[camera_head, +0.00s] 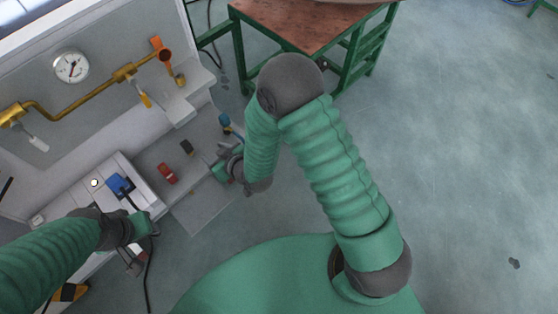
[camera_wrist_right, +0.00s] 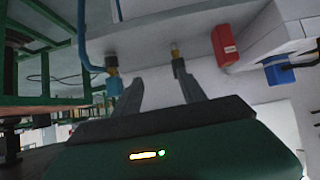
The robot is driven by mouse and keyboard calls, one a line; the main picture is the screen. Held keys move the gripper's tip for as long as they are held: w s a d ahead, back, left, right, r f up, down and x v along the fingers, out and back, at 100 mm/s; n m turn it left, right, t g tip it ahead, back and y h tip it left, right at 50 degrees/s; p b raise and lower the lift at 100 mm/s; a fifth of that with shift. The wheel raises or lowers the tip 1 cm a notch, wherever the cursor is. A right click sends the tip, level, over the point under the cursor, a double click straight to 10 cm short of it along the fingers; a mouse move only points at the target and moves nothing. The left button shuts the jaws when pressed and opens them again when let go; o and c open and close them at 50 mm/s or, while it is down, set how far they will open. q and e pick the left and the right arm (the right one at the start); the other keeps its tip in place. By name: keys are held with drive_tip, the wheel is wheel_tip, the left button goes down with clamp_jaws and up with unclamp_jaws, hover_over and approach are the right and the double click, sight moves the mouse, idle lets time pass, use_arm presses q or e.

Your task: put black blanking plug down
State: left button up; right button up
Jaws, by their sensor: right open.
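The black blanking plug (camera_head: 187,147) is a small dark piece on the grey shelf in the head view. In the right wrist view, a dark piece with a brass tip (camera_wrist_right: 178,62), apparently the plug, shows near the tip of one finger. My right gripper (camera_head: 218,163) is open, just right of the plug in the head view. In the wrist view its fingers (camera_wrist_right: 157,82) stand apart with nothing held between them. My left gripper (camera_head: 143,227) is at the lower left, by the white panel; its jaws are not clear.
A red block (camera_head: 167,173) is left of the plug. A blue and brass hose connector (camera_head: 224,120) stands right of it. A blue box (camera_head: 119,185) sits on the white panel. A gauge (camera_head: 71,67) and brass pipe are behind. Floor to the right is free.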

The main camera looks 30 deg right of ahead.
drive_tip(key=s+d+r+m+g+h, duration=0.1)
drive_tip(key=s+d+r+g, duration=0.3)
drive_tip(key=s+d, duration=0.4)
drive_tip(key=s+d+r+m+g+h, duration=0.2)
drive_tip(key=s+d+r+m+g, duration=0.1)
drive_tip(key=s+d+r, duration=0.3)
drive_tip(key=s+d, duration=0.2)
drive_tip(key=s, duration=0.2)
drive_tip(key=shift+s+g+h, duration=0.15)
drive_tip(key=shift+g+h, duration=0.15)
drive_tip(key=shift+g, duration=0.1)
drive_tip(key=shift+d, duration=0.15)
